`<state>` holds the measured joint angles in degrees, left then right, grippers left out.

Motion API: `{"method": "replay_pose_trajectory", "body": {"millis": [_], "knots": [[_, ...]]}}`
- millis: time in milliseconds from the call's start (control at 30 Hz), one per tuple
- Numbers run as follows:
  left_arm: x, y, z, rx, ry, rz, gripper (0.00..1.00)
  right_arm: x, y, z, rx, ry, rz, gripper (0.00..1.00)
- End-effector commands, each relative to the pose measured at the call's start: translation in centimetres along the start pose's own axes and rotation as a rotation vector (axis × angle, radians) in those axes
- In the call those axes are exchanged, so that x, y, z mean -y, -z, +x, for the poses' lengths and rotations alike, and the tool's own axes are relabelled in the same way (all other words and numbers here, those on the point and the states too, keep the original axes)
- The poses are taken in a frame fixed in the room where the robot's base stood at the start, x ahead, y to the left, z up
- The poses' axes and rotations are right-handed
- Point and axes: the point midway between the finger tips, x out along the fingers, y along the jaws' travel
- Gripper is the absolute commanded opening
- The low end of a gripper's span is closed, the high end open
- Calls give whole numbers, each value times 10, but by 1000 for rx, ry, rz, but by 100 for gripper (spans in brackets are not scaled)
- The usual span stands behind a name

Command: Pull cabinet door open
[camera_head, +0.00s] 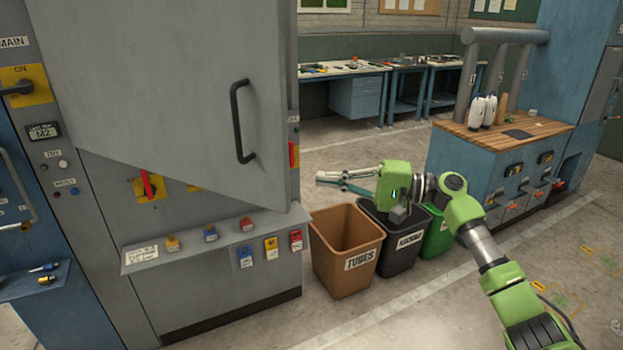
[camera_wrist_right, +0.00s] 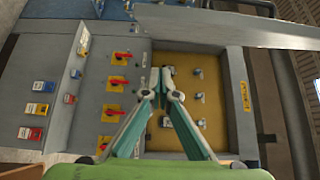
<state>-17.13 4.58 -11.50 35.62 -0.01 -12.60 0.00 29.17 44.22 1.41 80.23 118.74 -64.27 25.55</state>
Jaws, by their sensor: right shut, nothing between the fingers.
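The grey cabinet (camera_head: 220,290) stands on the left in the head view. Its door (camera_head: 160,70) hangs partly open, with its lower edge slanting out over the cabinet front. A black bar handle (camera_head: 240,120) is on the door's right side. My right gripper (camera_head: 318,178) is right of the door and below the handle, shut, empty and apart from the handle. In the right wrist view, its fingertips (camera_wrist_right: 161,76) meet in front of a yellow inner panel (camera_wrist_right: 190,75), with the grey door (camera_wrist_right: 235,24) above. My left gripper is out of view.
A brown bin (camera_head: 330,270), a black bin (camera_head: 400,262) and a green bin (camera_head: 437,240) stand below my right gripper. A ledge (camera_head: 215,238) with colored tags juts from the cabinet. A wood-topped blue workbench (camera_head: 460,175) stands at right. Floor in front is clear.

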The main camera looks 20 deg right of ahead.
Motion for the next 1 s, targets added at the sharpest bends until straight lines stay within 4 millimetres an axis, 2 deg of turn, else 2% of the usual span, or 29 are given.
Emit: {"method": "replay_pose_trajectory", "body": {"millis": [133,400,633,1000], "knots": [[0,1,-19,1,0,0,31,6,0,30,2,3,1,0],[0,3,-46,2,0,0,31,6,0,89,0,1,1,0],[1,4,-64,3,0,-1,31,2,-29,93,-1,-4,0,0],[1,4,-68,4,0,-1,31,-1,-38,95,-2,-2,-1,0]]}}
